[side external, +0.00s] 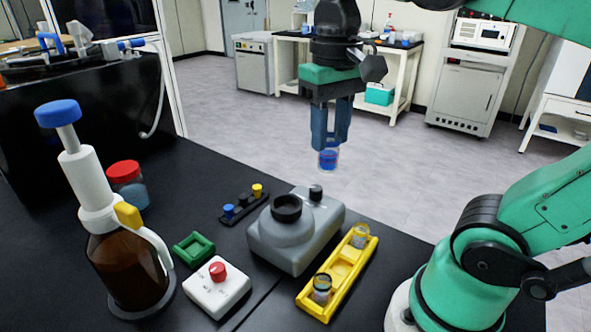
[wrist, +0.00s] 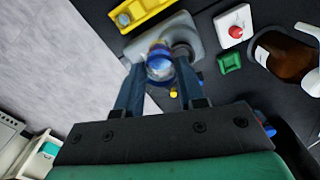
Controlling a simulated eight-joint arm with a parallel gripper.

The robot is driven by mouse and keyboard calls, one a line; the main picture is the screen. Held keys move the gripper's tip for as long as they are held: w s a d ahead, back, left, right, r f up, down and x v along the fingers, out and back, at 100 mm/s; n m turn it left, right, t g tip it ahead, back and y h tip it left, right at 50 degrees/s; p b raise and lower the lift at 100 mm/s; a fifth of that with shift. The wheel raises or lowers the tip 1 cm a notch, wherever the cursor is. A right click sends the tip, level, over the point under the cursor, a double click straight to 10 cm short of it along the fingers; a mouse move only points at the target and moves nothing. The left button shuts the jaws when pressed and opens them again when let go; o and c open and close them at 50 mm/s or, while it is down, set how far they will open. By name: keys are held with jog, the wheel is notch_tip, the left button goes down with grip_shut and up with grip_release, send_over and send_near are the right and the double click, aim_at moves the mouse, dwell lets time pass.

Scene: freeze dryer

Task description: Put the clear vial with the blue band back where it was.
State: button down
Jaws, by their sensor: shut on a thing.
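My gripper (side external: 329,147) is shut on the clear vial with the blue band (side external: 328,159). It holds the vial upright in the air, behind and above the grey mixer. The vial (wrist: 160,67) also shows between the fingertips in the wrist view. The yellow rack (side external: 333,285) stands on the bench at front right of the mixer.
The grey mixer (side external: 282,246) has a black cup on top. Left of it are a green holder (side external: 194,249), a white red-knobbed box (side external: 216,290) and a black strip of coloured caps (side external: 230,221). A brown dispenser bottle (side external: 125,265) and a red-capped jar (side external: 127,184) stand farther left.

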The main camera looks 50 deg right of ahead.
jog(key=s+f, duration=0.1)
jog(key=f, duration=0.5)
jog(key=s+f, duration=0.1)
jog(key=f, duration=0.5)
jog(key=s+f, duration=0.2)
jog(key=f, duration=0.5)
jog(key=shift+d, duration=0.1)
jog(key=shift+f, duration=0.1)
jog(key=c, duration=0.5)
grip_release()
